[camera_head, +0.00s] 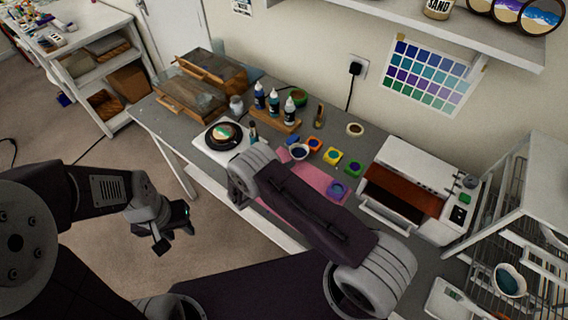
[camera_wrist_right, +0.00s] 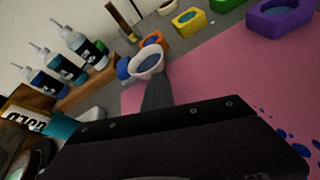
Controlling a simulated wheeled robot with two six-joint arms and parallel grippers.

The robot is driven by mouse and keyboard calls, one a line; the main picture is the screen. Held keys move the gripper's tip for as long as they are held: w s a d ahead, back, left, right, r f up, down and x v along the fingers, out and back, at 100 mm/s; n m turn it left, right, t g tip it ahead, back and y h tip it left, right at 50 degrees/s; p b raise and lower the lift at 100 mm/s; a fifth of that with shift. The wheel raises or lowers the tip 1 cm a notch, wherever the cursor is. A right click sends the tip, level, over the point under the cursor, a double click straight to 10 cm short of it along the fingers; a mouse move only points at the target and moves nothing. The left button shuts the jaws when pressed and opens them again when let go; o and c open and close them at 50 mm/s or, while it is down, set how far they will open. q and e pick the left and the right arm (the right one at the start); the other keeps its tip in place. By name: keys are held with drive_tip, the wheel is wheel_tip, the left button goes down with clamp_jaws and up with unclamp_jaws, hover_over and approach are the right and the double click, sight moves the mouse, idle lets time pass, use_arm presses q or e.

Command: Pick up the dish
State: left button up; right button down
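A round black dish-like piece (camera_head: 224,135) with coloured contents sits on a white square base at the left part of the workbench. I cannot tell which is meant by the dish. My right gripper (camera_wrist_right: 157,94) shows a dark grey finger in front of the white cup; its opening is unclear, and my arm hides most of it in the head view. My left gripper (camera_head: 173,239) is open and empty beyond the bench's front edge.
Several dropper bottles (camera_head: 274,104) stand on a wooden rack behind. Coloured moulds (camera_head: 333,156) sit around the pink mat (camera_head: 310,176). A white oven-like machine (camera_head: 412,180) stands at right, a wire rack (camera_head: 522,240) beyond it. Wooden frames (camera_head: 195,92) lie at the back left.

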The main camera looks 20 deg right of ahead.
drive_tip(key=c, duration=1.3)
unclamp_jaws()
